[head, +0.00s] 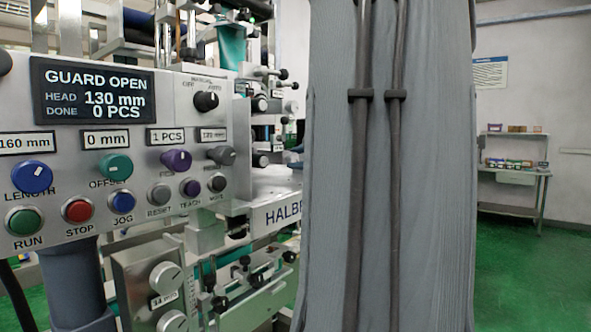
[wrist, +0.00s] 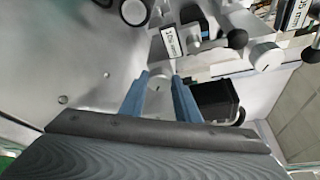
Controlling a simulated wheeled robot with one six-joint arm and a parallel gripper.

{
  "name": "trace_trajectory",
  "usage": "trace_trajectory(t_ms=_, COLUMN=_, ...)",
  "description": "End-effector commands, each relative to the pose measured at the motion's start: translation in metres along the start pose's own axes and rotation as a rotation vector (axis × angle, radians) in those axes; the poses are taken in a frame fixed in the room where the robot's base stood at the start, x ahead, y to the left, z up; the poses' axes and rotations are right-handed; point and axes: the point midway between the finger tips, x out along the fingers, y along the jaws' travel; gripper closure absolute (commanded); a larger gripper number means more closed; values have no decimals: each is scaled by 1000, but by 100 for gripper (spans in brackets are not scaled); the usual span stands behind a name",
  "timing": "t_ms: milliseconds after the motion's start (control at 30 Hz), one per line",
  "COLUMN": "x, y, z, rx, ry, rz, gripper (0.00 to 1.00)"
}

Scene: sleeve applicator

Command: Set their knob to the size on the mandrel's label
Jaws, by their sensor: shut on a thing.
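In the wrist view my gripper (wrist: 160,76) has its two blue fingers closed around a small pale grey knob (wrist: 160,83); the fingers hide most of it. Just beyond the fingertips is a small white label (wrist: 171,42) ending in "mm"; its number is too blurred to read surely. Another label (wrist: 298,14) ending in "mm" shows at the upper right. In the head view my gripper is hidden. There, two pale dials (head: 166,277) and (head: 172,321) sit at the lower left, with a small label (head: 163,299) between them. I cannot tell which label is the mandrel's.
The panel screen (head: 95,91) reads GUARD OPEN, HEAD 130 mm, DONE 0 PCS. Coloured knobs and buttons, such as the blue LENGTH knob (head: 32,176), fill the panel. In the wrist view a round knob (wrist: 266,55) and black ball handle (wrist: 238,39) stand close right of my fingers.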

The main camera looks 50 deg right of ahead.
Motion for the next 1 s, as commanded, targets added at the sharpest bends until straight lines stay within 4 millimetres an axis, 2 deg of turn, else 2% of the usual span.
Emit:
trace_trajectory(t_ms=400, x=1, y=3, z=0, rx=-100, ry=0, rz=-44, gripper=93)
trace_trajectory(t_ms=900, x=0, y=1, z=0, rx=-119, ry=1, rz=-49, gripper=93)
trace_trajectory(t_ms=933, x=0, y=1, z=0, rx=-119, ry=1, rz=-49, gripper=66)
trace_trajectory(t_ms=1000, x=0, y=1, z=0, rx=-118, ry=1, rz=-49, gripper=54)
